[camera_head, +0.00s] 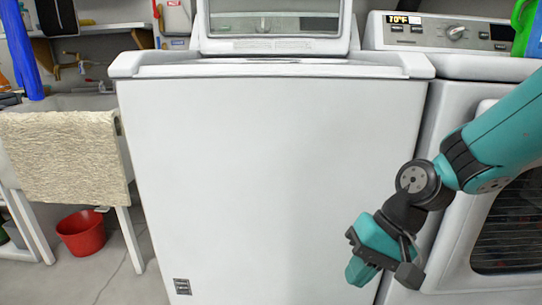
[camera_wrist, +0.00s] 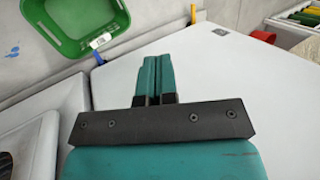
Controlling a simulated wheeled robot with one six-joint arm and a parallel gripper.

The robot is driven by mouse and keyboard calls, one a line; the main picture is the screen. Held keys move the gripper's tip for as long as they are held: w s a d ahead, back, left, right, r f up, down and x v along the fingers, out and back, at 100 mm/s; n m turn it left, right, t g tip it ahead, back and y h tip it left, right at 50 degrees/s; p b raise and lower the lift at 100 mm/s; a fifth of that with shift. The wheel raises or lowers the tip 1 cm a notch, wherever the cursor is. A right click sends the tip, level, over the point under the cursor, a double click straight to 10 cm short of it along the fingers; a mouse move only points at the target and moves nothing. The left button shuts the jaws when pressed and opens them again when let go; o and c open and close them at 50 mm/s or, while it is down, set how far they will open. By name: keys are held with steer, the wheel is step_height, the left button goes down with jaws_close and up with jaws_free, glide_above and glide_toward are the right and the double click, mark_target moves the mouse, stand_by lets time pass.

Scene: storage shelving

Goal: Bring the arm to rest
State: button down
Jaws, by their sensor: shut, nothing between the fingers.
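My teal and black gripper (camera_head: 361,270) hangs at the lower right in the head view, in front of the right part of the white washer (camera_head: 260,170). It points down and to the left. In the wrist view my gripper's two teal fingers (camera_wrist: 155,66) lie side by side with no gap, and nothing is held between them. The arm reaches in from the right edge, in front of the dryer.
At the left are a sink with a beige towel (camera_head: 65,155) and a red bucket (camera_head: 82,233) on the floor. A green basket (camera_wrist: 75,40) shows in the wrist view.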

steer(key=s+r+n+t+h+p, duration=0.1)
steer(key=s+r+n+p, duration=0.1)
steer(key=s+r+n, duration=0.8)
steer(key=s+r+m+p, duration=0.1)
steer(key=r+p, duration=1.8)
steer(key=s+r+m+p, duration=0.1)
steer(key=s+r+p, duration=0.1)
steer(key=r+p, duration=1.6)
step_height(320, 180, up, 3)
steer(key=shift+s+d+f+m+p, duration=0.2)
steer(key=shift+s+d+m+p, duration=0.1)
steer(key=shift+p, duration=0.1)
